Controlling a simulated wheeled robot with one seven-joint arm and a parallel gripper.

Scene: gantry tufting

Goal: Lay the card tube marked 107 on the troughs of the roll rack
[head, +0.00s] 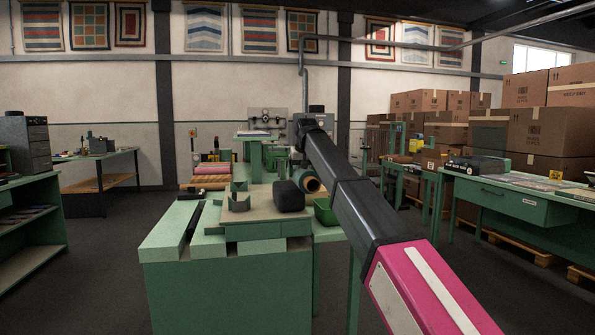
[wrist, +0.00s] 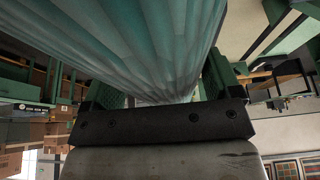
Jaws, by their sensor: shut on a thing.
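In the wrist view my gripper (wrist: 166,92) is shut on a large ridged teal roll, the wound card tube (wrist: 150,45), with a green finger on either side. The roll fills the top of that view. In the head view a brown tube end (head: 308,184) shows beside a black block, below my arm. The mark 107 cannot be read. The gripper's fingers are hard to make out in the head view.
The green bench (head: 215,255) fills the middle. Pink and tan rolls (head: 211,169) lie behind the brackets. A green bin (head: 326,212) sits right of the black block (head: 288,197). Another green table (head: 510,195) and stacked cartons (head: 540,135) stand at right. Floor at left is clear.

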